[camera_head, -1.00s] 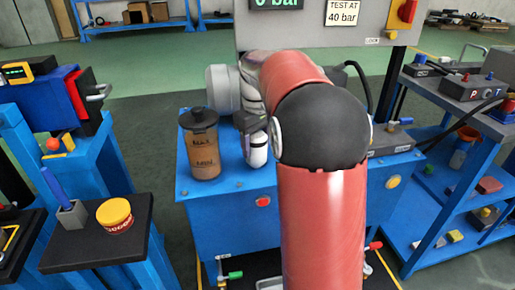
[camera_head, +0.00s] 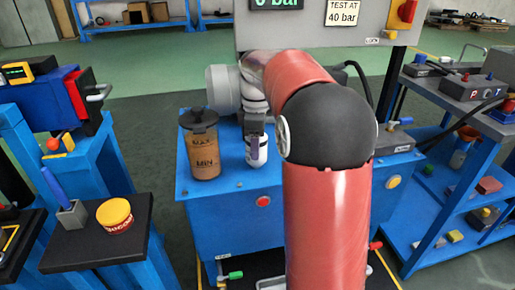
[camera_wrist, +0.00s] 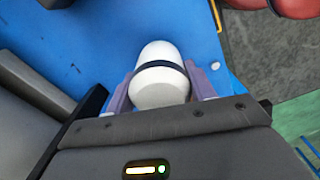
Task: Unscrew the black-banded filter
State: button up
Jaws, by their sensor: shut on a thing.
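The black-banded filter (camera_wrist: 160,62) is a white rounded cylinder with a dark band around it. In the wrist view it sits between the two purple fingers of my gripper (camera_wrist: 160,84), which is shut on it. In the head view the filter (camera_head: 257,158) hangs upright below my gripper (camera_head: 256,141), over the blue bench top. The fingers and wrist hide its upper part, so I cannot see its threaded joint.
A brown reservoir (camera_head: 205,153) with a black cap and MIN/MAX marks stands close left of the filter. A grey motor (camera_head: 222,89) is behind. The blue power-unit top (camera_head: 228,184) has free room in front. A yellow-lidded tub (camera_head: 114,213) stands on the left shelf.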

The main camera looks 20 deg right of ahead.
jog(key=shift+r, duration=0.1)
jog(key=n, duration=0.5)
dwell(0.3)
jog(key=n, duration=0.5)
jog(key=o, duration=1.3)
jog(key=shift+c, duration=0.2)
jog(key=shift+c, duration=0.8)
